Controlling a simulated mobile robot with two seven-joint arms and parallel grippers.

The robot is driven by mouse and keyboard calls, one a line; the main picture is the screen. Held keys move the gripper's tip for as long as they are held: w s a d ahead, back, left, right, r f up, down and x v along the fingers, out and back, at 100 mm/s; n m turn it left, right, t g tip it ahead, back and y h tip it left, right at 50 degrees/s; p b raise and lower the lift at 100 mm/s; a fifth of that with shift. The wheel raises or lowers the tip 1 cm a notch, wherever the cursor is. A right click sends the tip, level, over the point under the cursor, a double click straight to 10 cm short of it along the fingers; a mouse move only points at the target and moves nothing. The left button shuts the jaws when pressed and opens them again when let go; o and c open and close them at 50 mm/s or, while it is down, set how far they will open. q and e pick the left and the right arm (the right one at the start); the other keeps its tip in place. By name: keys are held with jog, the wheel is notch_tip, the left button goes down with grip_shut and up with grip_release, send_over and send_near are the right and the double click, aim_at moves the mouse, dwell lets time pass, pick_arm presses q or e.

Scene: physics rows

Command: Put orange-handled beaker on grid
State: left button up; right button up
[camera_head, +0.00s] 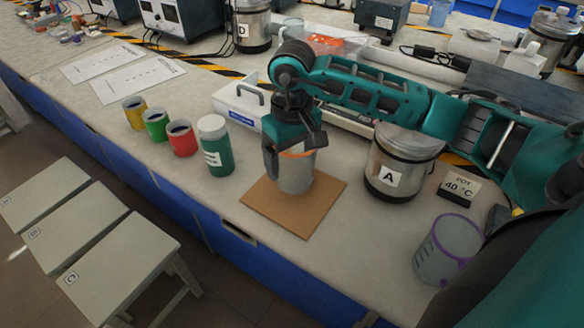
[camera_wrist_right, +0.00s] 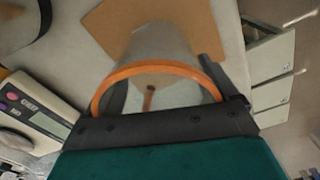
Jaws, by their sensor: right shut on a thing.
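The orange-handled beaker (camera_head: 295,175) is a grey, translucent cup with an orange rim band. My right gripper (camera_head: 287,150) is shut on its upper part. The beaker looks upright over the plain brown square board (camera_head: 310,217); I cannot tell whether its base touches the board. In the right wrist view the beaker (camera_wrist_right: 150,45) and its orange band show in front of the gripper, with the board (camera_wrist_right: 100,25) behind. No grid lines show on the board. My left gripper is out of view.
A green bottle (camera_head: 218,160) and red, green and yellow cups stand left of the board. Metal pot A (camera_head: 398,165) stands close on its right, with a purple-rimmed beaker (camera_head: 447,250) farther right. A white device (camera_head: 237,108) is behind. The table's front edge is near the board.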

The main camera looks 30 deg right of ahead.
jog(key=shift+f, duration=1.65)
jog(key=shift+f, duration=0.1)
jog(key=shift+f+b, duration=0.15)
jog(key=shift+b, duration=0.2)
jog(key=o, duration=0.8)
